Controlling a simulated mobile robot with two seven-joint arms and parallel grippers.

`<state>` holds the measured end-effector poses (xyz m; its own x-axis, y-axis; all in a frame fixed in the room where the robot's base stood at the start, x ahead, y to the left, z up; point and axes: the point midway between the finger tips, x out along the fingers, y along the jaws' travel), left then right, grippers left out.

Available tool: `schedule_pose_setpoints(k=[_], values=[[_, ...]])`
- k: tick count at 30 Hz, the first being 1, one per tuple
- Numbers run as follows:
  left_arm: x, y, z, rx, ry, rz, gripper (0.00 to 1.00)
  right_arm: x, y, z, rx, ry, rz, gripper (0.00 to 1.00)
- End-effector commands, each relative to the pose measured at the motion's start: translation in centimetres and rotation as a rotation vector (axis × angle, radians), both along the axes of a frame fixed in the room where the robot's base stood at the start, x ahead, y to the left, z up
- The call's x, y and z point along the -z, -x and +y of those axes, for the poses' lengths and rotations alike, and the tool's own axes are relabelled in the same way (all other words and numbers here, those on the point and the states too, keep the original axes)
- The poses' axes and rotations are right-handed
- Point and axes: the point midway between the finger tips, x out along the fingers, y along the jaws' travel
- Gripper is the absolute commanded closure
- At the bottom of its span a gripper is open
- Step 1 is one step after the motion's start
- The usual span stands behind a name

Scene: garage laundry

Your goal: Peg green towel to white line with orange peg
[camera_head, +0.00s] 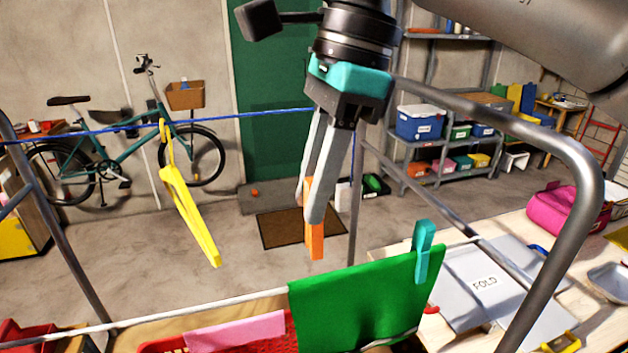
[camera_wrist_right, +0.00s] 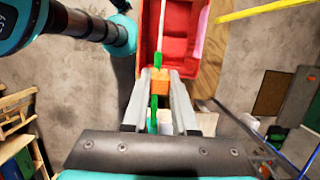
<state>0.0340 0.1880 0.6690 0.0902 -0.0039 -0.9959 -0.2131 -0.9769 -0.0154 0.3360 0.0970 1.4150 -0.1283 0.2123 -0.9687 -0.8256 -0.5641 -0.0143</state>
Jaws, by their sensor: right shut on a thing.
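The green towel (camera_head: 350,305) hangs folded over the white line (camera_head: 200,306). A teal peg (camera_head: 424,252) stands on the towel's right end. My right gripper (camera_head: 312,205) points down above the towel's left part. It is shut on the orange peg (camera_head: 316,240), whose lower end shows a small gap above the towel's top edge in the head view. In the right wrist view, the orange peg (camera_wrist_right: 160,80) sits between the fingertips. The towel (camera_wrist_right: 154,110) appears edge-on, with the line (camera_wrist_right: 162,35) running up from it. My left gripper is not in view.
A red basket (camera_head: 160,346) and a pink cloth (camera_head: 235,332) lie below the line. A yellow hanger (camera_head: 190,210) hangs from a blue line (camera_head: 215,117) at left. A grey metal frame (camera_head: 570,150) curves at right, beside a table with a folding board (camera_head: 470,275).

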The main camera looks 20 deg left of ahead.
Motion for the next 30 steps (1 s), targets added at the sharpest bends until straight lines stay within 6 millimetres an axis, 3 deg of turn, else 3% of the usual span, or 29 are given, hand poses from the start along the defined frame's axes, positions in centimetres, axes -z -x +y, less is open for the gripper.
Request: schedule_pose_setpoints(k=[30], values=[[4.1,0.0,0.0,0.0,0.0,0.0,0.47,5.3,0.0,0.0,0.0,0.0,0.0,1.0]])
